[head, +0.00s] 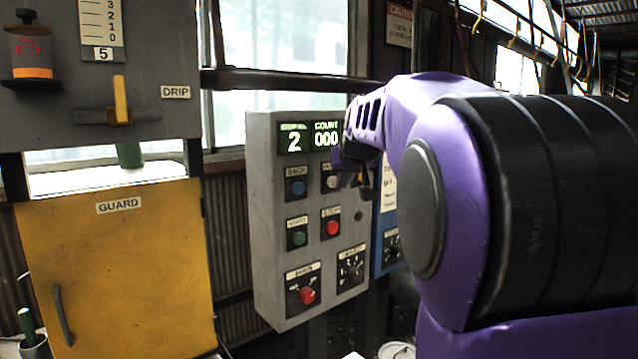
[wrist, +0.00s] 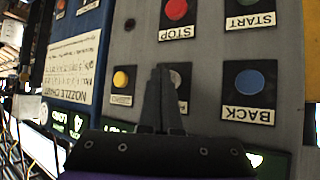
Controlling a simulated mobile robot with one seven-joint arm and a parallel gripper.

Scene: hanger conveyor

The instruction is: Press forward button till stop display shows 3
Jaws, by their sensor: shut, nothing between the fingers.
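The grey control box (head: 262,235) stands ahead in the head view. Its green-lit stop display (head: 293,138) reads 2. The forward button (head: 332,182) is a pale grey round button to the right of the blue BACK button (head: 296,187); its label is mostly covered by my gripper. My gripper (head: 364,188) is shut and empty, in front of the box by the forward button. In the wrist view, which is upside down, my gripper's fingertips (wrist: 165,70) overlap the forward button (wrist: 178,79), hiding part of it. I cannot tell whether they touch it.
The COUNT display (head: 326,134) reads 000. Below are the green START (head: 297,237) and red STOP (head: 332,227) buttons, then two knobs. A yellow button (wrist: 121,79) is close beside my fingers. A blue box (head: 383,262) stands right; a yellow GUARD panel (head: 120,265) stands left.

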